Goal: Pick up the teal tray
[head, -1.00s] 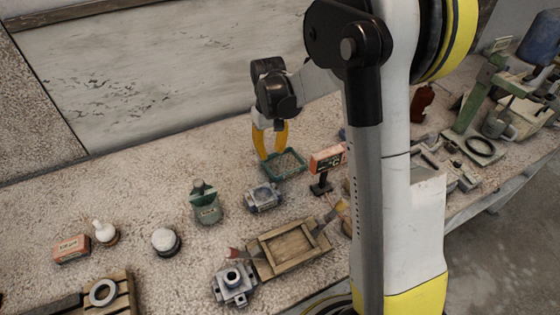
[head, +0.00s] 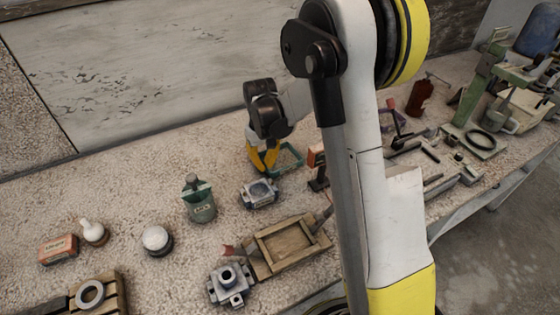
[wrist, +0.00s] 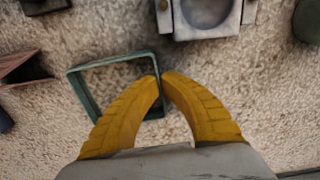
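In the wrist view the tray (wrist: 86,92) is left of centre and looks tilted. My gripper (head: 266,168) has yellow fingers. In the wrist view the fingertips of my gripper (wrist: 163,76) are close together, with the tray's right rim between them. I cannot tell whether the tray touches the bench.
A blue-grey metal block (head: 259,193) is close in front of the tray. An orange box on a dark stand (head: 317,160) is to its right. A green container (head: 199,200), a wooden tray (head: 288,243) and a white-topped jar (head: 157,240) stand nearer. The bench behind is clear.

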